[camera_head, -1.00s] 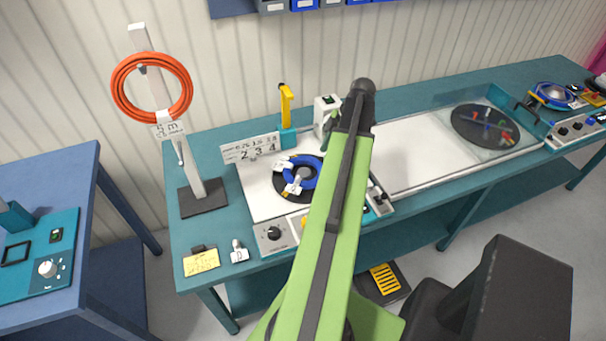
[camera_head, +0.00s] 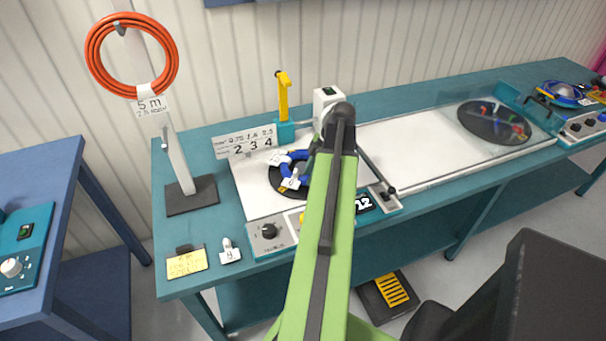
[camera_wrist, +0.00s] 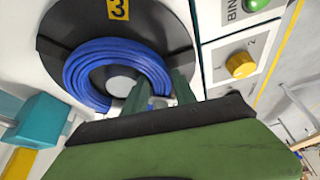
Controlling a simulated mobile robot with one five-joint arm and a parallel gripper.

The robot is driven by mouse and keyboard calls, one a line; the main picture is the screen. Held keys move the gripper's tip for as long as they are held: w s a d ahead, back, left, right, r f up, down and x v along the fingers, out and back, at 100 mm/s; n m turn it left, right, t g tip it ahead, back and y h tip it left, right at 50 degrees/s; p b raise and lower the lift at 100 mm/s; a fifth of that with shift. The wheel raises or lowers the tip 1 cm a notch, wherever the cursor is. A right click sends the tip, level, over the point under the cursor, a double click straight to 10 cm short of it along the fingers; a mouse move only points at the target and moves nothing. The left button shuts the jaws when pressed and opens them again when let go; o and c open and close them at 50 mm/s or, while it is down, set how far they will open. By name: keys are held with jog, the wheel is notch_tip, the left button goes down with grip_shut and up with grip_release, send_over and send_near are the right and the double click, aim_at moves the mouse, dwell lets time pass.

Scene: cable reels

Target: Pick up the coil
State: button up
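A blue coil (camera_head: 287,171) lies on a black round disc on the bench machine. My arm hides its right part in the head view. In the wrist view the blue coil (camera_wrist: 84,72) is a ring around a grey hub (camera_wrist: 118,82) on the black disc (camera_wrist: 60,38). My gripper (camera_wrist: 158,90) is open at the lower right of the ring. One finger shows toward the hub side and the other at the ring's outer side, with a stretch of coil between them. Whether they touch it I cannot tell. The head view hides the fingers.
An orange coil (camera_head: 96,62) hangs on a white stand (camera_head: 172,165) at the left. A yellow-handled tool (camera_head: 282,95) and a number plate (camera_head: 245,143) stand behind the disc. A yellow knob (camera_wrist: 240,65) is close to my gripper. A covered second disc (camera_head: 490,122) is at right.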

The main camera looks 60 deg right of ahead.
jog(key=shift+a+f, duration=0.1)
jog(key=shift+f, duration=0.2)
grip_shut()
dwell(1.2)
